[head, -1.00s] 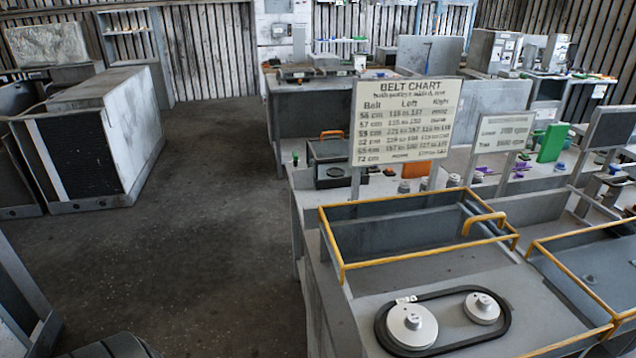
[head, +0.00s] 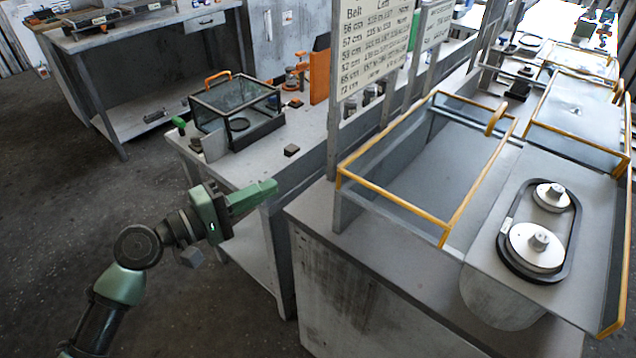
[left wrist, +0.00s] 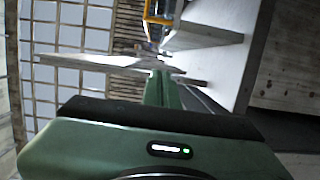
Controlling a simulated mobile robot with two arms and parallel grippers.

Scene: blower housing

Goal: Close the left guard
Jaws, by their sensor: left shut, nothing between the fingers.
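The dark belt (head: 507,258) runs around two pale pulleys, a larger one (head: 536,247) and a smaller one (head: 552,196). My left gripper (head: 270,188) is shut and empty. It is left of the housing, well apart from the guard, and points right. In the left wrist view its green fingers (left wrist: 163,92) are together, with yellow framing ahead near the top edge. My right gripper is out of view.
A belt chart sign (head: 372,48) stands behind the guard. A second yellow-rimmed guard (head: 575,110) is farther right. A glass-sided box (head: 237,112) with an orange handle sits on the bench (head: 215,178) beyond my left gripper. Open floor lies to the left.

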